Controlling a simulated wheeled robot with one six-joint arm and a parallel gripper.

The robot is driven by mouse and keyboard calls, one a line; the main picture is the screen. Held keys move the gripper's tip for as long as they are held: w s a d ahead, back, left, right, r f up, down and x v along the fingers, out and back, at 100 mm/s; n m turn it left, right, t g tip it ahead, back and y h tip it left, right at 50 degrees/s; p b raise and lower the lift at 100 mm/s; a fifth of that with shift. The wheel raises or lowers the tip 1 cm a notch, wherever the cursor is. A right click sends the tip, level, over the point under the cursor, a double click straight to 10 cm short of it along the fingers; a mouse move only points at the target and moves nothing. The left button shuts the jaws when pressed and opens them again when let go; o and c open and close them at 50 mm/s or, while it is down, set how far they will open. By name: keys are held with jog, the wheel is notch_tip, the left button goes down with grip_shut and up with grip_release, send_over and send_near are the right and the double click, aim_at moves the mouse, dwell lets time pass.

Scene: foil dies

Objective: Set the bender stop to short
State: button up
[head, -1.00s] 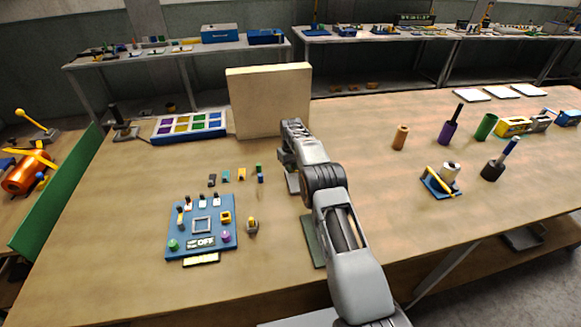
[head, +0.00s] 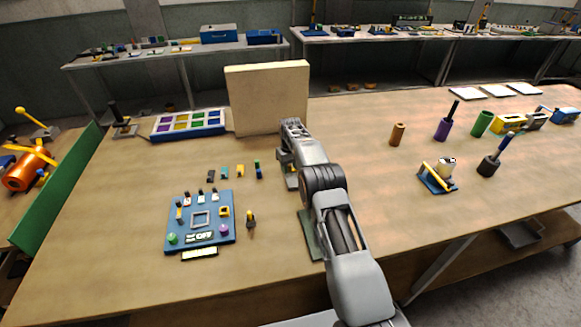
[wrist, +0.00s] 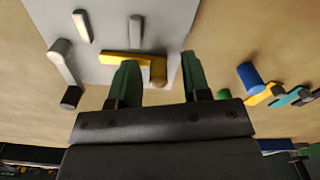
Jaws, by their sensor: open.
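The bender looks to be the light grey plate (wrist: 103,30) in the wrist view. It carries a yellow bar (wrist: 117,58) with a rounded knob at its right end, likely the stop. A grey lever with a black end (wrist: 65,70) is at its left, and two grey pegs (wrist: 136,27) stand on it. My gripper (wrist: 158,62) is open with green fingers. The knob shows between the fingers; the left finger hides part of the bar. Contact cannot be told. In the head view my gripper (head: 288,157) covers most of the bender, leaving a little yellow visible. Stop markings are not readable.
Several small coloured pieces (head: 241,172) lie left of my gripper. A blue panel (head: 182,230) is nearer on the left. A beige upright block (head: 268,98) stands behind. A wooden cylinder (head: 397,134) and other items are to the right, with clear table between.

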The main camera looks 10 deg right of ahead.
jog(key=shift+r, duration=0.1)
notch_tip(320, 180, up, 14)
jog(key=p, duration=0.2)
dwell(0.3)
jog(key=m, duration=0.1)
send_over(290, 165)
jog(key=s, duration=0.1)
notch_tip(290, 165, down, 6)
jog(key=s+r+m+t, duration=0.1)
jog(key=s+r, duration=0.4)
jog(key=s, duration=0.8)
jog(key=s+r+t, duration=0.2)
jog(key=s+r, duration=0.3)
jog(key=s, duration=0.8)
jog(key=s+r+m+t, duration=0.1)
jog(key=s+r, duration=0.4)
jog(key=s, duration=0.8)
jog(key=shift+s+r+m+t, duration=0.2)
jog(key=shift+r+m+t, duration=0.1)
jog(key=shift+r, duration=0.05)
